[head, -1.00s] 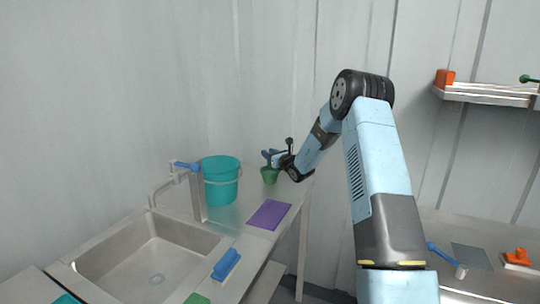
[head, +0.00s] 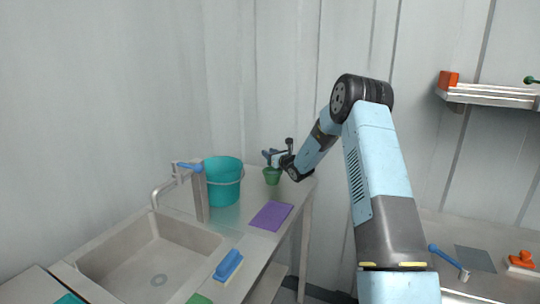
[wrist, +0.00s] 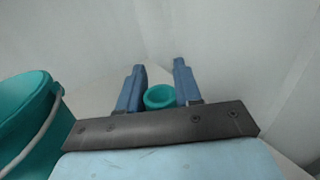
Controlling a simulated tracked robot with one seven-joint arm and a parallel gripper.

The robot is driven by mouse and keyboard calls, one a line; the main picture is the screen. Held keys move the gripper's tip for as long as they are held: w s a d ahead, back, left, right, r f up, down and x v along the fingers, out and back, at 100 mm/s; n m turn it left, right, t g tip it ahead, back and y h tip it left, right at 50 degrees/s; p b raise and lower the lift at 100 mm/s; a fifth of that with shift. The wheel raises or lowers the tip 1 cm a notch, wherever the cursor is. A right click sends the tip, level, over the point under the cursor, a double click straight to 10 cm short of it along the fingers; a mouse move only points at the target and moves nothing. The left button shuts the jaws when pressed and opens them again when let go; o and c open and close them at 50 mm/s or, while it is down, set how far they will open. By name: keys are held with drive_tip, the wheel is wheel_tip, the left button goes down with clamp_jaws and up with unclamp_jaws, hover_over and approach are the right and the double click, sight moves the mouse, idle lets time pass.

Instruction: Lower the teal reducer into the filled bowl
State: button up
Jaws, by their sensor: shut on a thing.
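The teal reducer (wrist: 160,97) shows in the wrist view as a round, open ring between my gripper's two blue fingers. My gripper (wrist: 158,92) is shut on it. In the head view my gripper (head: 273,158) is at the far end of the counter, directly above a small green bowl (head: 272,177). The reducer cannot be made out clearly in the head view. What the bowl holds is not visible, and I cannot tell whether the reducer touches it.
A large teal bucket (head: 222,182) with a wire handle stands left of my gripper and also shows in the wrist view (wrist: 22,115). A purple mat (head: 271,215) lies in front. A sink (head: 150,255), a tap (head: 197,190) and a blue brush (head: 228,265) are nearer.

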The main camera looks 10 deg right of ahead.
sight(272, 176)
drive_tip(key=shift+f, duration=0.15)
drive_tip(key=shift+f, duration=1.6)
drive_tip(key=shift+s+f, duration=0.1)
drive_tip(key=o, duration=1.1)
drive_tip(key=shift+f, duration=0.1)
drive_tip(key=shift+s, duration=0.15)
